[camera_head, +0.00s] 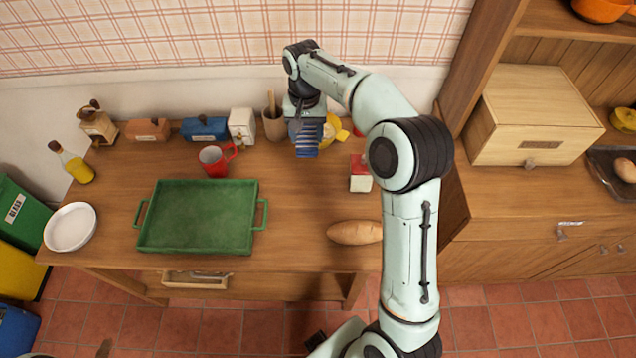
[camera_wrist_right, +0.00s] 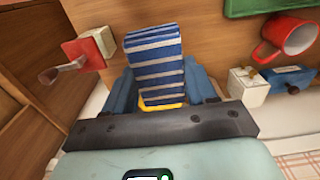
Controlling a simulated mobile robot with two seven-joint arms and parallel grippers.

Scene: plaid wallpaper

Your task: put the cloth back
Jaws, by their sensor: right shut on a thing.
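The cloth (camera_head: 307,138) is blue with pale stripes. My right gripper (camera_head: 304,118) is shut on it and holds it near the back of the wooden table, pointing down. In the right wrist view the striped cloth (camera_wrist_right: 155,62) stands out between the two blue fingers (camera_wrist_right: 165,92). I cannot tell whether its lower end touches the table. A yellow item (camera_head: 333,128) is close beside and partly behind the cloth. My left gripper is not in view.
A utensil crock (camera_head: 273,124), white box (camera_head: 242,126) and red mug (camera_head: 216,160) stand left of the cloth. A red-and-white box (camera_head: 360,173) and bread (camera_head: 355,232) lie to the right. A green tray (camera_head: 199,246) fills the table's left; the centre is clear.

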